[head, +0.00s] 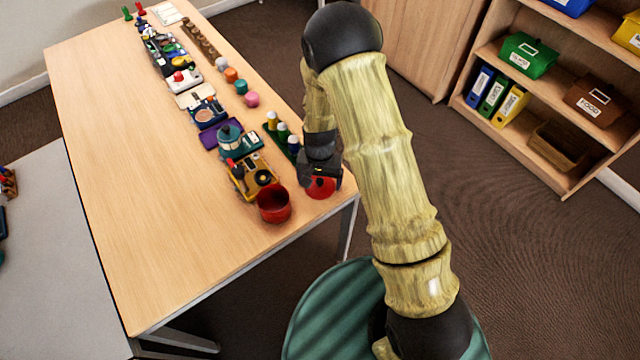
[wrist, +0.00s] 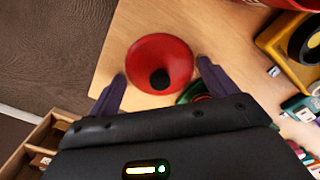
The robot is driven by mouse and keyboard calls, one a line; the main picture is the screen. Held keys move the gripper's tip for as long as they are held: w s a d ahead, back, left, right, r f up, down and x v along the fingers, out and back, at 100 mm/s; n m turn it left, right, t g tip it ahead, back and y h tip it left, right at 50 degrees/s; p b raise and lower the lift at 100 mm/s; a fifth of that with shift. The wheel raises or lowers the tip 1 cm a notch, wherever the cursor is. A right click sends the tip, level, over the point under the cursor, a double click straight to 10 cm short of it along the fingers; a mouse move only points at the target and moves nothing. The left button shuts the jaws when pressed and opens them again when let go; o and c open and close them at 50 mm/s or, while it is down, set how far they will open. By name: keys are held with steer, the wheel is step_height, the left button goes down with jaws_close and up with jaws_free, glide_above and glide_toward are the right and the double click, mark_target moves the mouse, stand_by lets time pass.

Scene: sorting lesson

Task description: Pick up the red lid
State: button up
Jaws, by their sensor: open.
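The red lid (head: 321,188) lies near the right edge of the wooden table, just right of a red pot (head: 274,204). In the wrist view the red lid (wrist: 161,62) is a round red disc with a black knob in its middle. My gripper (head: 320,178) is directly above the lid and partly hides it in the head view. In the wrist view the two purple fingers of my gripper (wrist: 162,76) are spread wide, one on each side of the lid. Whether they touch it cannot be told.
The wooden table (head: 110,180) holds a row of toys and tools behind the pot. A yellow device (head: 252,178) stands beside the pot, and a green rack with bottles (head: 281,135) is close behind my gripper. The table's left half is clear. A shelf (head: 545,160) stands at the right.

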mark_target(320, 180)
steer(key=c, duration=1.4)
steer(key=shift+s, duration=0.15)
steer(key=c, duration=0.4)
steer(key=shift+c, duration=0.2)
steer(key=shift+s+f, duration=0.1)
steer(key=shift+s, duration=0.05)
jaws_close()
steer(key=r, duration=1)
steer(key=shift+w+r, duration=0.15)
steer(key=shift+w, duration=0.15)
steer(key=shift+r, duration=0.1)
